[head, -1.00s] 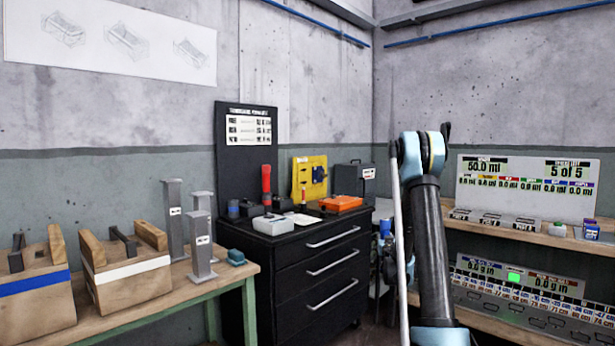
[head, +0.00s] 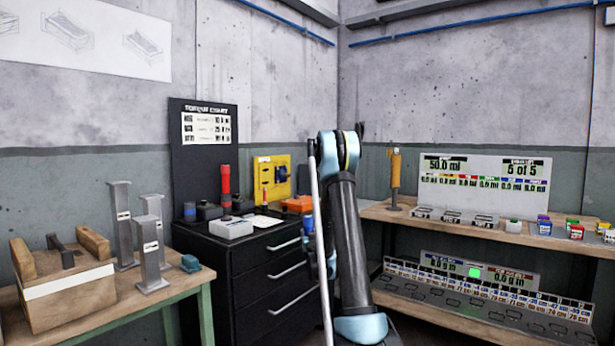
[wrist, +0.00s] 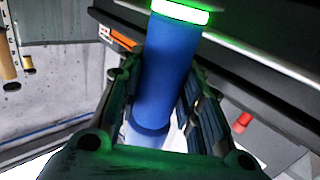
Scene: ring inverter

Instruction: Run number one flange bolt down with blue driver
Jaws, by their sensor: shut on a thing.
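My gripper (wrist: 160,100) is shut on the blue driver (wrist: 168,65), whose blue cylindrical body runs between the two fingers in the wrist view. A bright green glowing band circles one end of the driver, at the top of that view. In the head view my arm stands upright in the middle and hides most of the gripper and driver. I cannot make out the number one flange bolt in either view.
A black drawer cabinet (head: 265,285) with a red-handled tool (head: 225,187) and grey box (head: 231,228) stands left of my arm. A wooden bench (head: 205,280) with grey posts (head: 150,255) is further left. Shelves (head: 460,233) with displays and small containers are at right.

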